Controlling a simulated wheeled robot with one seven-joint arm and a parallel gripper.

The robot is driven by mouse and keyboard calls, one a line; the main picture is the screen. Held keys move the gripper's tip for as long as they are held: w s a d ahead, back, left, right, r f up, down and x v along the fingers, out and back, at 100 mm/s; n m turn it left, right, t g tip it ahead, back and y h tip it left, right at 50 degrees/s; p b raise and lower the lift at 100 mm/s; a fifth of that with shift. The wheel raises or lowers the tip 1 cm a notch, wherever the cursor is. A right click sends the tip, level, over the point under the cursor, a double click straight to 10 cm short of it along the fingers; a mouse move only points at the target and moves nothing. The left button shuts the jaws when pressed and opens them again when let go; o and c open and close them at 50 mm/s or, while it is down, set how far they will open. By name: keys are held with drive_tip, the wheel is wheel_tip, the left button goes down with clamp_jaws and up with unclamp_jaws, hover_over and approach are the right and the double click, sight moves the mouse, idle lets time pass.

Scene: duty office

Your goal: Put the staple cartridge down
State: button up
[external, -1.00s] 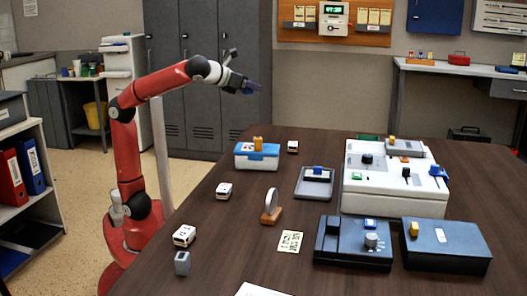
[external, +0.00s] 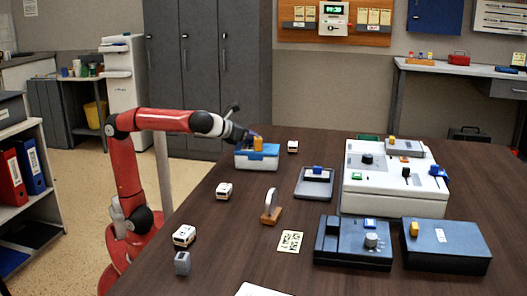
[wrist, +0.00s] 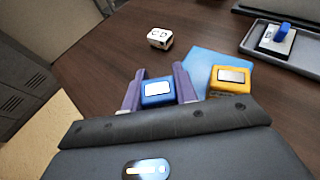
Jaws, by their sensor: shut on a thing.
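My gripper (wrist: 160,88) has purple fingers and is shut on the staple cartridge (wrist: 157,91), a small blue block with a pale plate on top. In the external view my gripper (external: 251,134) is low over the white box with a blue lid (external: 257,157), just left of a yellow block (external: 258,144). In the wrist view the yellow block (wrist: 230,80) is right of the cartridge, on the blue lid (wrist: 214,62). The cartridge's underside is hidden, so I cannot tell whether it touches the lid.
A small white block with dark marks (wrist: 160,38) lies on the table beyond the box. A grey tray (external: 314,190) holding a blue-topped piece is to the right. A white machine (external: 395,200) stands farther right. Bare table lies between the box and the tray.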

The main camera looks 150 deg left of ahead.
drive_tip(key=shift+f, duration=0.1)
drive_tip(key=o, duration=1)
drive_tip(key=shift+f, duration=0.15)
drive_tip(key=shift+c, duration=0.2)
drive_tip(key=shift+d+r, duration=0.15)
drive_tip(key=shift+r, duration=0.15)
drive_tip(key=p+v, duration=0.2)
drive_tip(key=v, duration=0.9)
drive_tip(key=shift+d, duration=0.4)
